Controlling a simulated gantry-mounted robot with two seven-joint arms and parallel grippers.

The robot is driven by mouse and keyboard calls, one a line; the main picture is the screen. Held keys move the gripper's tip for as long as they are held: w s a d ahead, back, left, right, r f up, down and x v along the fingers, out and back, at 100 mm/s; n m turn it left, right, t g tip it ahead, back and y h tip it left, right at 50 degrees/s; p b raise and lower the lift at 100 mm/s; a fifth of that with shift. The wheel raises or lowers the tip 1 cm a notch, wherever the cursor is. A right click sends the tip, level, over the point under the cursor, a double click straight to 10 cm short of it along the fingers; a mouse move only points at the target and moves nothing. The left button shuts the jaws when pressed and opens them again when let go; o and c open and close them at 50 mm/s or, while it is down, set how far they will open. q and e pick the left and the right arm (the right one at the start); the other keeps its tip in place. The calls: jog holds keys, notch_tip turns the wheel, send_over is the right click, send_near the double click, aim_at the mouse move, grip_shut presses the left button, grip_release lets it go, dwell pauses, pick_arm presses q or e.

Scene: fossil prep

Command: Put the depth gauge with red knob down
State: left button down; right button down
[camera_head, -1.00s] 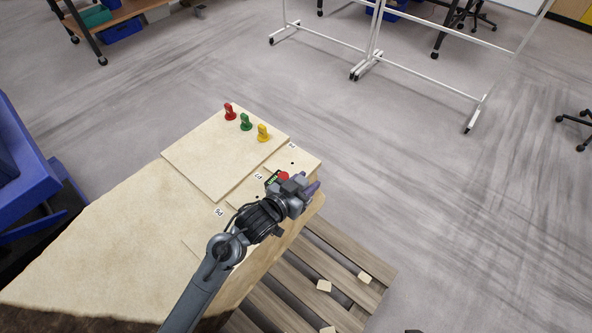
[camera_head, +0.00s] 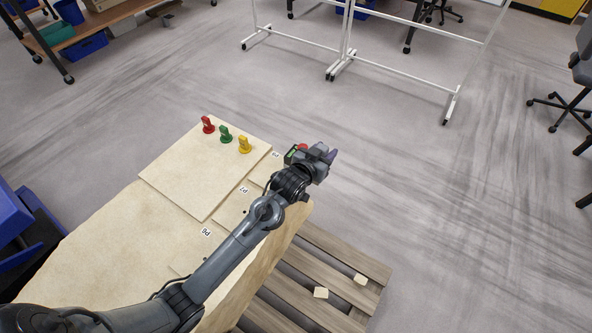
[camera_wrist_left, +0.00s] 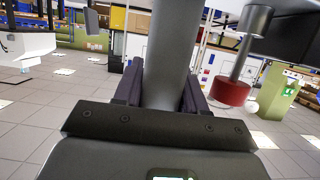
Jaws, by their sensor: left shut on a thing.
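My left gripper (camera_head: 324,158) is shut on the depth gauge, held up by the slab block's far right corner. In the head view only the gauge's red knob (camera_head: 302,147) shows clearly; the gripper hides most of the rest. In the left wrist view, the gauge's thick grey body (camera_wrist_left: 170,50) stands between the two fingers (camera_wrist_left: 162,90), and its red knob hangs to the right on a grey stem. I see no contact between the gauge and any surface. My right gripper is not in view.
Red (camera_head: 208,124), green (camera_head: 225,134) and yellow (camera_head: 244,144) pieces stand on a raised pale slab (camera_head: 190,180). Labels P6 (camera_head: 206,232), P7 (camera_head: 243,190) and P9 (camera_head: 276,155) mark the block's right side. A wooden pallet (camera_head: 300,285) with pale chips lies below.

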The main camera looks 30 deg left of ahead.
aim_at(290, 156)
pick_arm(q)
jog(key=shift+w+a+r, duration=0.1)
jog(key=shift+w+a, duration=0.25)
jog(key=shift+a, duration=0.25)
jog(key=a+f+b, duration=0.1)
jog(key=a+f, duration=0.2)
jog(key=a+f+b, duration=0.1)
jog(key=a+f, duration=0.3)
jog(key=s+a+f+b, duration=0.1)
jog(key=a+f, duration=0.2)
jog(key=shift+a+f, duration=0.2)
jog(key=shift+a, duration=0.05)
jog(key=shift+f, duration=0.15)
jog(key=c, duration=0.9)
grip_release()
jog(key=shift+s+f, duration=0.1)
jog(key=shift+f, duration=0.05)
jog(key=shift+o, duration=1.3)
